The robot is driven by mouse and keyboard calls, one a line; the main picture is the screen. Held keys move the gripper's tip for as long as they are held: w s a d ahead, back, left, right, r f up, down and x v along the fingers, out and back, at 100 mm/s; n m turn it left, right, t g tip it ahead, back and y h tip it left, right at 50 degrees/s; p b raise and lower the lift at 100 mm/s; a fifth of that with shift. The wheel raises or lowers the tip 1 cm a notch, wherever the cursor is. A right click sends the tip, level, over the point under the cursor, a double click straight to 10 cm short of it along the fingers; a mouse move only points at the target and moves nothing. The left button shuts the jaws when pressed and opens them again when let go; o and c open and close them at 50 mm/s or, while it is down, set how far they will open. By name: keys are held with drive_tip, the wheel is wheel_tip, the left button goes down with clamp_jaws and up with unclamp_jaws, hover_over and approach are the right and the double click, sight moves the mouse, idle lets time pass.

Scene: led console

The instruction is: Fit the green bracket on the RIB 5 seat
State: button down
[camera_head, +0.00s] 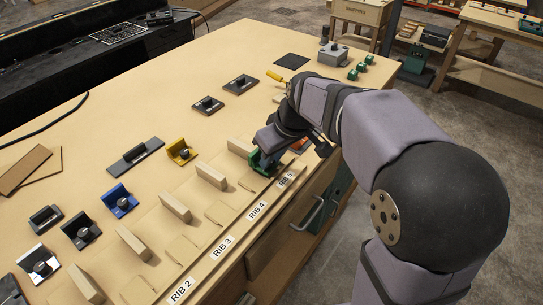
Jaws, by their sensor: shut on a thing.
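The green bracket (256,163) is at the near edge of the table, by the RIB 5 end of the row. My gripper (262,152) is shut on it from above, and the arm reaches in from the right. The RIB 5 label (286,180) is on the front edge just right of and below the bracket. The bracket is beside the light wooden rib block (239,147). The gripper hides part of the bracket and the seat, so I cannot tell whether the bracket touches the seat or is held above it.
More wooden ribs (174,206) run toward the lower left, with labels RIB 4 (257,211), RIB 3 and RIB 2. Yellow (181,151), blue (119,200) and black (81,230) brackets stand behind them. Small green parts (360,66) lie far right.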

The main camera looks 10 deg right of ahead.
drive_tip(key=shift+f+b, duration=0.5)
drive_tip(key=shift+f, duration=0.15)
idle(0.5)
drive_tip(key=c, duration=1.5)
unclamp_jaws()
drive_tip(key=shift+r, duration=0.15)
drive_tip(key=shift+b+v, duration=0.3)
drive_tip(key=shift+v, duration=3.3)
drive_tip(key=w+d+f+n+g+h+p, duration=0.1)
drive_tip(key=d+f+n+g+h+p, duration=0.35)
drive_tip(key=d+f, duration=0.5)
drive_tip(key=s+a+f+m, duration=0.1)
drive_tip(key=s+m, duration=0.2)
drive_tip(key=s, duration=0.3)
drive_tip(key=s+a+f+m+y+p, duration=0.1)
drive_tip(key=s+m, duration=0.3)
drive_tip(key=s, duration=0.2)
drive_tip(key=s+a+f+m+y+p, duration=0.1)
drive_tip(key=s+a+f+m, duration=0.1)
drive_tip(key=s, duration=0.5)
drive_tip(key=shift+f+m+t, duration=0.1)
drive_tip(key=shift+m+t, duration=0.15)
drive_tip(key=shift+m, duration=0.5)
